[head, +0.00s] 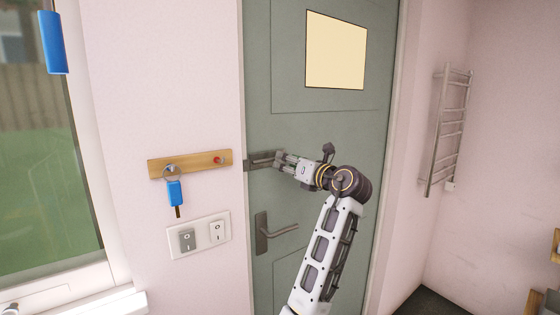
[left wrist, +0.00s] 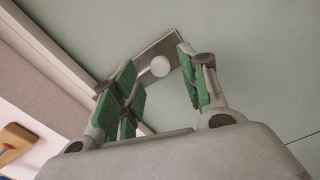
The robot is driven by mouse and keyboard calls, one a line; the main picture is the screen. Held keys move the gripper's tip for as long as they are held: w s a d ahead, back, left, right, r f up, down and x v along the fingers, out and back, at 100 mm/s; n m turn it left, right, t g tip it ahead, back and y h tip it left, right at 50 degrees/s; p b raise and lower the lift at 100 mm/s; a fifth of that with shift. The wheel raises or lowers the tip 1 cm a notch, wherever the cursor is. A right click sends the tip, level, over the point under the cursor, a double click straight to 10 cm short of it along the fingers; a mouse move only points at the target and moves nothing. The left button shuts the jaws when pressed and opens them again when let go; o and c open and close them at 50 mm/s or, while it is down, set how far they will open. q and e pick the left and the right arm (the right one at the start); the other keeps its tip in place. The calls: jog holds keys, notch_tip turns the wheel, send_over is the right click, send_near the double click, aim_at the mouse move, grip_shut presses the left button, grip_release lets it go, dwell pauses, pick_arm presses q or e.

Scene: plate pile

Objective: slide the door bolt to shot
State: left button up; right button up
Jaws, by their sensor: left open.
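The door bolt (head: 262,160) is a dark metal plate with a bar, near the left edge of the grey-green door (head: 330,125), above the lever handle. In the left wrist view the bolt's plate (left wrist: 174,44) is a slanted metal strip with a pale round knob (left wrist: 160,66). My left gripper (head: 281,160) is at the bolt's right end in the head view. Its green-padded fingers (left wrist: 160,85) are open, with the knob showing between them. I cannot tell whether they touch it. The gripper hides the bolt's right part. My right gripper is not in view.
A lever handle (head: 265,234) sits below the bolt. Left of the door are a wooden key rack (head: 200,162) with a blue-tagged key (head: 175,192) and a switch plate (head: 203,236). A towel rail (head: 447,130) hangs on the right wall.

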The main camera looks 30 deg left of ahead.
pick_arm(q)
jog(key=shift+x, duration=2.4)
jog(key=shift+c, duration=0.4)
grip_shut()
